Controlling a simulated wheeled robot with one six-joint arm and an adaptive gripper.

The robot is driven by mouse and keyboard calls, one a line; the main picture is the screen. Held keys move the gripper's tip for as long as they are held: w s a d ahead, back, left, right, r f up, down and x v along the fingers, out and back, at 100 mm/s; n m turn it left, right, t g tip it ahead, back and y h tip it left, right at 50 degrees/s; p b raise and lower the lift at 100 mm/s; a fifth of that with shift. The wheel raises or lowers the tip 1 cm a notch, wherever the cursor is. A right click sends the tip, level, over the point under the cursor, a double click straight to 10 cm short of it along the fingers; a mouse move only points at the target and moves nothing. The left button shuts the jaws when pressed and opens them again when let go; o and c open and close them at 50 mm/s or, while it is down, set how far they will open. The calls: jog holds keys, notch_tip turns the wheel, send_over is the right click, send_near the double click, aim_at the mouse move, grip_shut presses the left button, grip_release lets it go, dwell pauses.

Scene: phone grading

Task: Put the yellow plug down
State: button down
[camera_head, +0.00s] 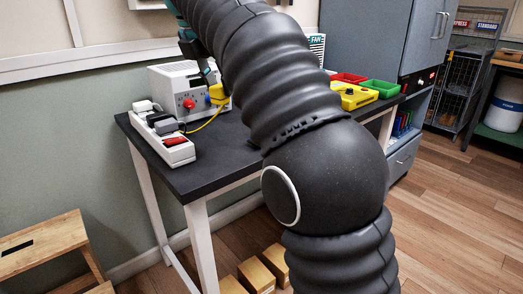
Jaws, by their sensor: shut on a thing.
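The yellow plug (218,94) is held by my gripper (211,80), just in front of the right side of the white power box. My gripper is shut on it, though my arm hides part of the fingers. A yellow cord (205,124) runs from the plug down to the dark table top (215,165). I cannot tell whether the plug touches the box behind it.
A white box (170,82) with red and blue knobs stands at the table's back. A power strip (165,138) with a red switch and plugs lies at the left edge. The table's front middle is clear.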

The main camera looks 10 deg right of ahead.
jog(key=s+d, duration=0.6)
jog(key=s, duration=0.3)
jog(key=shift+n, duration=0.3)
jog(key=shift+w+a+f+b, duration=0.45)
jog(key=shift+w+a+f, duration=0.45)
jog(key=shift+w+f, duration=0.8)
jog(key=shift+w+a+f+b, duration=0.4)
jog(key=shift+w+a+f, duration=0.5)
jog(key=shift+w+f, duration=0.8)
jog(key=shift+w+a+f+b, duration=0.45)
jog(key=shift+w+a+f, duration=0.45)
jog(key=shift+w+f, duration=0.8)
jog(key=shift+s+f, duration=0.25)
jog(key=shift+f, duration=0.55)
jog(key=c, duration=0.8)
grip_release()
jog(key=shift+r, duration=0.5)
jog(key=p+v, duration=0.3)
jog(key=v, duration=0.9)
jog(key=shift+s+d+r, duration=0.1)
jog(key=shift+s+d, duration=0.05)
jog(key=shift+s, duration=0.05)
